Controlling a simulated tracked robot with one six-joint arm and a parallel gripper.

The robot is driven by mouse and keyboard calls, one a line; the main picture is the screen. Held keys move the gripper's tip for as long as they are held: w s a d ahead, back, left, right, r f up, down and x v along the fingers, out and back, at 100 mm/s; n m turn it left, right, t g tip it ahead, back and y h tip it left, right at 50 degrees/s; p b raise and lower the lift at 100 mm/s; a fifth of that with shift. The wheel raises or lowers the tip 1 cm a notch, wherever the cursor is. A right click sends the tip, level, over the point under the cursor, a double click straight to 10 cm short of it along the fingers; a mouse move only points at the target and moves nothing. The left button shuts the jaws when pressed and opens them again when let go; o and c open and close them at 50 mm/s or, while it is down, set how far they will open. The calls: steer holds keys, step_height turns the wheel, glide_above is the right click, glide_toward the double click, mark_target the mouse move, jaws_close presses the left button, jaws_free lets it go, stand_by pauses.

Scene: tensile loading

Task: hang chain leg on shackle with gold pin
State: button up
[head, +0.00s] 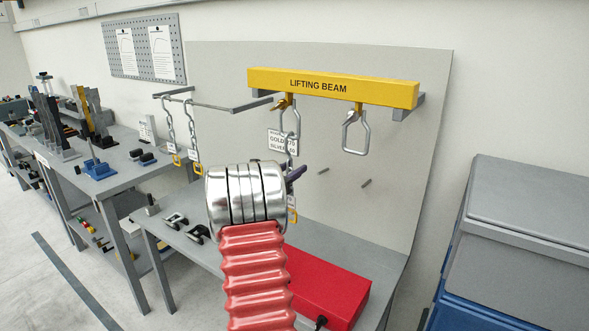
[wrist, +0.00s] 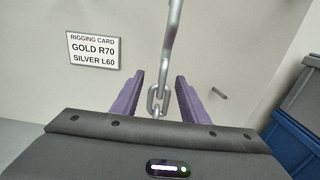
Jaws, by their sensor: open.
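The yellow lifting beam (head: 333,87) carries two grey shackles. The left shackle (head: 297,120) has a gold pin (head: 279,104); the right shackle (head: 354,133) hangs empty. A grey chain leg (head: 292,146) runs down from the left shackle and appears hung on it, but the contact is too small to confirm. A yellow end piece (head: 292,215) shows below, partly behind my arm. My gripper (head: 295,173) is at the chain. In the wrist view, its purple fingers (wrist: 158,97) stand open on both sides of the chain (wrist: 159,101), with gaps visible.
Two more chain legs (head: 170,125) (head: 192,140) hang from a grey rack (head: 210,104) at left. A rigging card (wrist: 92,47) reads gold R70, silver L60. A red box (head: 325,285) sits on the bench below. Grey and blue bins (head: 520,240) stand at right.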

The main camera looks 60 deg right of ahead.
steer(key=w+a, duration=0.2)
steer(key=a, duration=1)
stand_by(0.4)
